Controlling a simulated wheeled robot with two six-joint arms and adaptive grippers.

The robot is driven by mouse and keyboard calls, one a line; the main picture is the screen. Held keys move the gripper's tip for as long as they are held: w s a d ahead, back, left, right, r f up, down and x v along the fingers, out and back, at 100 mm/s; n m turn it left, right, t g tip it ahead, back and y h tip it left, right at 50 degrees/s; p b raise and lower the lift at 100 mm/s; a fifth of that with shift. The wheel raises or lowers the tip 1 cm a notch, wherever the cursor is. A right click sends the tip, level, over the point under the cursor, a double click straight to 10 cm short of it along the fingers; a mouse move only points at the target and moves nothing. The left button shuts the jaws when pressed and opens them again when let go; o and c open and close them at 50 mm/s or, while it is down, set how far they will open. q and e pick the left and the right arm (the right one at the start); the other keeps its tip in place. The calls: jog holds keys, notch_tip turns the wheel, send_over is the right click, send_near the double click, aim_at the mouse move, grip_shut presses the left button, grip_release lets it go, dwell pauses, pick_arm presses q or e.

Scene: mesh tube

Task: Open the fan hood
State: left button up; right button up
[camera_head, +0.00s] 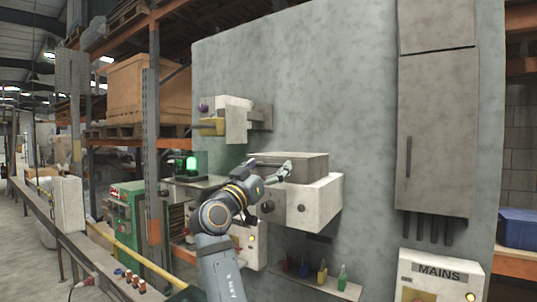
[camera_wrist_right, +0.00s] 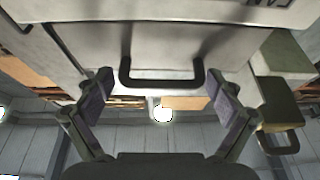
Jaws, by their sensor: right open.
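A pale box with a grey upper part (camera_head: 310,203), which appears to be the fan hood, juts from the grey wall panel. Dark round knobs show on its front and side in the head view. My right gripper (camera_head: 272,168) is in front of its upper part, with the arm rising from below. In the right wrist view, a black bar handle (camera_wrist_right: 162,82) on a pale metal front (camera_wrist_right: 160,45) lies between the spread fingers of my right gripper (camera_wrist_right: 160,95). The fingers are open, one at each end of the handle, with no clear grip. My left gripper is out of view.
Another wall box (camera_head: 236,122) is up and to the left. A shelf (camera_head: 315,284) with several small coloured bottles is below. A tall grey cabinet (camera_head: 437,130) and a MAINS box (camera_head: 438,280) stand to the right. A green-lit device (camera_head: 188,163) is at left.

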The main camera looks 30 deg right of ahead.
jog(key=c, duration=1.4)
jog(key=shift+r, duration=0.15)
